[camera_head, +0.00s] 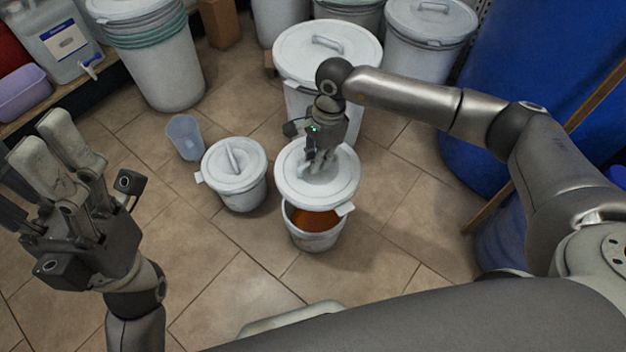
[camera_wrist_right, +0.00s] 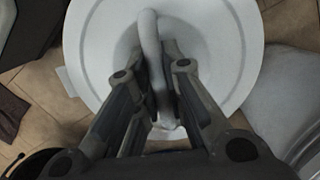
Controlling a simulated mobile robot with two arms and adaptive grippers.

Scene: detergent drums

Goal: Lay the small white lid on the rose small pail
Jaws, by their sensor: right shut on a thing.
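The small white lid (camera_head: 343,188) hangs from my right gripper (camera_head: 316,168), which is shut on its raised handle. In the right wrist view the fingers (camera_wrist_right: 162,92) close around the handle (camera_wrist_right: 150,42), with the round lid (camera_wrist_right: 95,45) below. The small pail (camera_head: 314,242) stands on the floor under the lid. Its wall looks white and its contents (camera_head: 313,219) orange-red. The lid hides the back of the opening, and the front of the opening shows. My left gripper (camera_head: 52,150) is empty and open at the left, away from the pail.
A lidded small white pail (camera_head: 238,192) stands close left, with a clear cup (camera_head: 185,137) behind it. A large lidded drum (camera_head: 300,62) stands behind the held lid. Blue barrels (camera_head: 535,70) stand at right. Tiled floor is free in front and at the lower left.

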